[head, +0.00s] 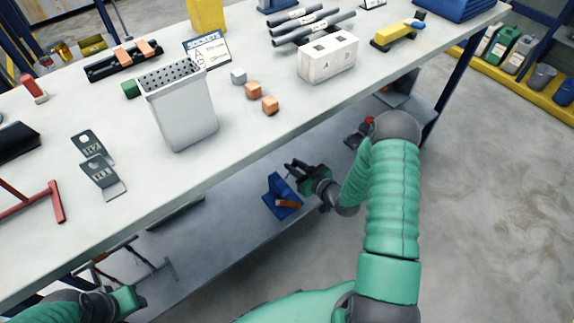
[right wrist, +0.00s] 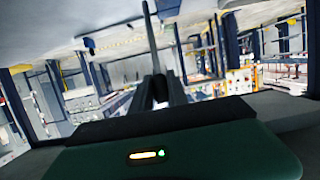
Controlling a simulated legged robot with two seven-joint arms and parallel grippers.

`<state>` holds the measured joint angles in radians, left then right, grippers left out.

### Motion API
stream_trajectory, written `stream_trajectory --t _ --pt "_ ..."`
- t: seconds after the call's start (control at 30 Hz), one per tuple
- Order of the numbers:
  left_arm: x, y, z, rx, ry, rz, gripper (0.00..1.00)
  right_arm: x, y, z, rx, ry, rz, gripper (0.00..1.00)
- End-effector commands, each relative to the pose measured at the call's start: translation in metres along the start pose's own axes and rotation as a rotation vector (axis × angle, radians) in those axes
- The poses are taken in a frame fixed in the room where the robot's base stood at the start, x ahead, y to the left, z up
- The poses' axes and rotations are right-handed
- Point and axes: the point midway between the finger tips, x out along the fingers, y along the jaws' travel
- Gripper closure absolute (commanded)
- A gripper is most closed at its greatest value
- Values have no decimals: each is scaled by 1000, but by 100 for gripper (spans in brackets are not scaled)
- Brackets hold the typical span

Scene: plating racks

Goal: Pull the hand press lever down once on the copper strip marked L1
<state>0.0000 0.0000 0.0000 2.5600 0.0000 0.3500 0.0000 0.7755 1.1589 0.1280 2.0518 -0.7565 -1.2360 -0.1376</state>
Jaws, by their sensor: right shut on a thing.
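A blue hand press (head: 281,191) sits on the lower shelf under the table, with a copper-coloured piece (head: 288,205) at its base. No L1 mark is readable on it. My right gripper (head: 293,168) is beside the top of the press. In the right wrist view, its jaws (right wrist: 160,92) are shut around a slim grey bar (right wrist: 151,35), apparently the press lever; the press body is not clear there. My left gripper (head: 130,299) is low at the left edge; its fingers are not clear.
The table (head: 235,155) above the shelf carries a perforated white box (head: 185,118), copper cubes (head: 270,105), a white block (head: 328,58) and grey tags (head: 102,177).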

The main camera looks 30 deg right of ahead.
Motion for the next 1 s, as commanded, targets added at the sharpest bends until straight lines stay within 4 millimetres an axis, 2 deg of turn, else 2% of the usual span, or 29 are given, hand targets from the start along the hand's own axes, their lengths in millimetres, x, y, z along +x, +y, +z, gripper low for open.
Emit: stream_trajectory --t 0.23,0.53,0.8,0.97,1.0 --pt "-3 0 -1 0 0 0 64 18 2 -14 -2 4 4 100" --pt "-2 0 -1 0 0 0 64 20 2 -15 -1 4 5 100" --pt "0 0 0 0 0 0 64 35 2 -21 0 4 5 100" --pt "-1 0 0 0 0 0 64 35 2 -21 0 3 5 100" --pt "-1 0 0 0 0 0 64 35 2 -21 0 3 5 77"
